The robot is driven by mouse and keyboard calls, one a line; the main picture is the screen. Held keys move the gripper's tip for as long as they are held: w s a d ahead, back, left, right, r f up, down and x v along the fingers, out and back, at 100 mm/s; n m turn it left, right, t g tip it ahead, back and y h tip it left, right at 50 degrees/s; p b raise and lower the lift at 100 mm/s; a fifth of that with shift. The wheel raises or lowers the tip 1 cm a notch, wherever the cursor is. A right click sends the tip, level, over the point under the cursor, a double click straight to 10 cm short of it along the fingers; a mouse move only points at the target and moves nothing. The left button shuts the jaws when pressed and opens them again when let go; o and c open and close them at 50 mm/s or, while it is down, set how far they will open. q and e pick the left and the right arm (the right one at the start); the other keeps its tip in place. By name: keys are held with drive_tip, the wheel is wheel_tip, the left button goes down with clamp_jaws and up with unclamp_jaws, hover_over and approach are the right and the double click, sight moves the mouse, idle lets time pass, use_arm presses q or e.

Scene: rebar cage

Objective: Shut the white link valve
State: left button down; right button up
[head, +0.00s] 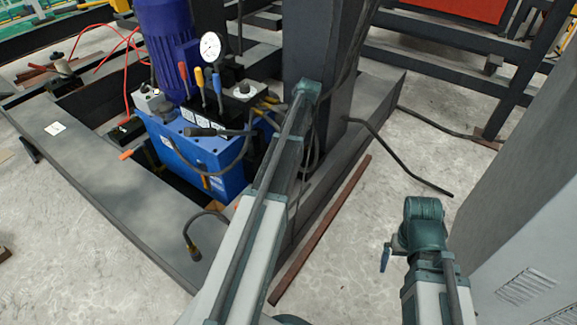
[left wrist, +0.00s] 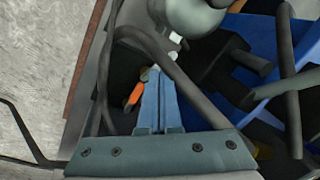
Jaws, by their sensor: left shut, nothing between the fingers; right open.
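The blue hydraulic unit (head: 205,160) stands inside the grey frame, with a dial gauge and several coloured lever handles (head: 208,82) on top. I cannot make out for sure which part is the white link valve. In the left wrist view, small white pieces (left wrist: 172,56) show just beyond the fingertips of my left gripper (left wrist: 156,78). That gripper is shut and empty, beside an orange-tipped part (left wrist: 134,95) and dark hoses. Contact cannot be told. In the head view my left gripper is hidden by its arm. My right gripper (head: 387,257) is open, over the floor at the right.
A grey cabinet (head: 520,200) is close on the right. Bare concrete floor (head: 375,205) lies between.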

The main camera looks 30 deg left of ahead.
use_arm(q)
drive_tip(key=d+f+n+y+b, duration=0.3)
drive_tip(key=d+n+b, duration=0.3)
drive_tip(key=n, duration=1.7)
drive_tip(key=shift+s+d+y, duration=0.45)
drive_tip(key=shift+d+y, duration=0.45)
drive_tip(key=shift+d, duration=0.25)
drive_tip(key=b+x, duration=0.4)
drive_tip(key=x, duration=0.1)
drive_tip(key=b+x, duration=0.5)
drive_tip(key=shift+s+f, duration=0.25)
drive_tip(key=shift+f, duration=0.15)
drive_tip(key=shift+w+a+r+p, duration=0.2)
drive_tip(key=shift+w+a, duration=0.15)
drive_tip(key=shift+a, duration=0.2)
drive_tip(key=shift+w+a+r+p, duration=0.2)
drive_tip(key=shift+w+a, duration=0.15)
drive_tip(key=shift+a, duration=0.2)
drive_tip(key=shift+w+a, duration=0.25)
drive_tip(key=shift+a, duration=0.4)
